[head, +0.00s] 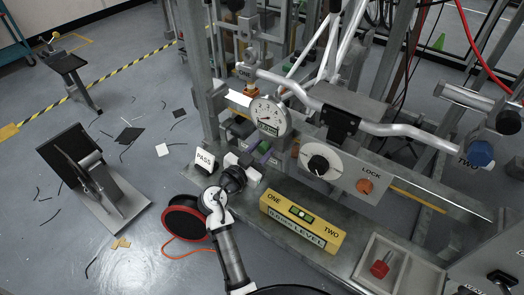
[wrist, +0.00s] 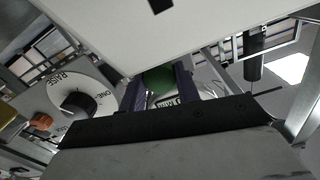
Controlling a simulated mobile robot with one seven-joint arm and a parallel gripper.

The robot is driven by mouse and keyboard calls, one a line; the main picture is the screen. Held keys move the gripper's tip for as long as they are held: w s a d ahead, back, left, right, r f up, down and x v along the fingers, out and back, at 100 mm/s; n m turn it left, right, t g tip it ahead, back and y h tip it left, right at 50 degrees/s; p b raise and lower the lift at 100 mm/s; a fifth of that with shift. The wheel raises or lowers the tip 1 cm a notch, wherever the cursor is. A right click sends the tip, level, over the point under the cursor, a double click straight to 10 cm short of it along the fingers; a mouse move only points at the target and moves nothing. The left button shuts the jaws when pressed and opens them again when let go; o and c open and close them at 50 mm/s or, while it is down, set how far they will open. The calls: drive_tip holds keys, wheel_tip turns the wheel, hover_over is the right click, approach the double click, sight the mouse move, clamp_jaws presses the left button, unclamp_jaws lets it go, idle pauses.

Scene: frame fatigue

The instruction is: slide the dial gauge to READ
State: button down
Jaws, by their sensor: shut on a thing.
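The dial gauge (head: 270,116) is a round white dial with a needle and a small green label low on its face. It stands on the machine frame behind my gripper. My gripper (head: 262,152) reaches in low, just below the gauge. In the wrist view, my gripper's two dark purple fingers (wrist: 159,88) are closed on a round green knob (wrist: 158,78). Part of the gauge and its label (wrist: 169,103) shows upside down behind the fingers. My gripper's own body hides much of the gauge there.
A yellow level block (head: 302,222) lies on the bench to the right of my arm. A PASS card (head: 204,160) stands left. Metal bars cross above.

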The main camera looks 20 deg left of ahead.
drive_tip(key=w+a+b, duration=0.3)
drive_tip(key=a+b, duration=0.3)
drive_tip(key=a, duration=0.3)
drive_tip(key=shift+w+r, duration=0.1)
drive_tip(key=c, duration=1)
unclamp_jaws()
drive_tip(key=shift+a, duration=0.15)
